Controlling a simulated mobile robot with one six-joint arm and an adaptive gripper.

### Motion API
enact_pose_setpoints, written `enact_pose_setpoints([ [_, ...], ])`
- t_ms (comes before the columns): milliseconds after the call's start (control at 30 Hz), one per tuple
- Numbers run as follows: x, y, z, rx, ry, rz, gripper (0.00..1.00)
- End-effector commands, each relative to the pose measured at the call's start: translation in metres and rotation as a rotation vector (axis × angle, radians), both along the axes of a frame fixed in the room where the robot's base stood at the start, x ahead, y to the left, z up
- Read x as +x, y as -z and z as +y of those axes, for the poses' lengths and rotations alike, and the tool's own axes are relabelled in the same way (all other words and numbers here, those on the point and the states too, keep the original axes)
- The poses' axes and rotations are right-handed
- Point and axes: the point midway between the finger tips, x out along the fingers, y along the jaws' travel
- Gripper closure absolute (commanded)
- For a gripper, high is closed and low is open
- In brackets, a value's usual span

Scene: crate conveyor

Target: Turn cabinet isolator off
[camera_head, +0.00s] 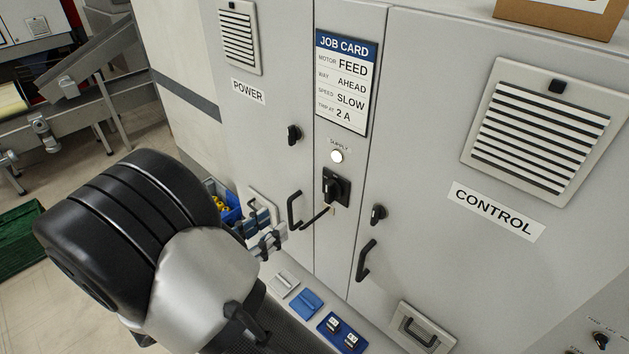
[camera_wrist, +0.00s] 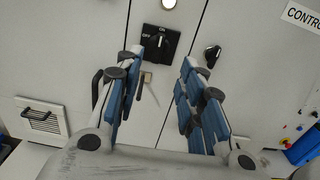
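The cabinet isolator (camera_head: 336,187) is a black rotary switch on a square black plate, on the narrow panel between the two cabinet doors. In the wrist view the isolator (camera_wrist: 159,43) shows OFF at its left and a mark at its top, and its handle looks roughly upright, toward the top mark. The supply lamp (camera_head: 336,156) above it looks bright white. My gripper (camera_wrist: 160,62) is open and empty, its blue-padded fingers apart below and either side of the isolator, not touching it. In the head view my gripper (camera_head: 262,231) is left of and below the isolator.
A job card (camera_head: 345,83) is above the lamp. Door handles (camera_head: 294,209) and (camera_head: 366,260) stick out on both sides, with small black latches (camera_head: 294,135) above. A ledge below carries blue and grey pieces (camera_head: 305,302). A blue bin (camera_head: 228,208) stands behind my gripper.

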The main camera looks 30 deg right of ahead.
Motion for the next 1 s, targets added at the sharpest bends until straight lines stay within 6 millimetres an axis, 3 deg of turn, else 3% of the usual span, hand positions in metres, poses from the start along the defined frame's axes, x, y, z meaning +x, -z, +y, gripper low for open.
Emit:
enact_pose_setpoints([
  [600,0.042,0.0,-0.122,0.004,0.008,0.0,0.64],
  [800,0.051,0.0,-0.147,0.004,0.007,-0.001,0.64],
  [1000,0.055,0.0,-0.156,0.005,0.004,0.0,0.64],
])
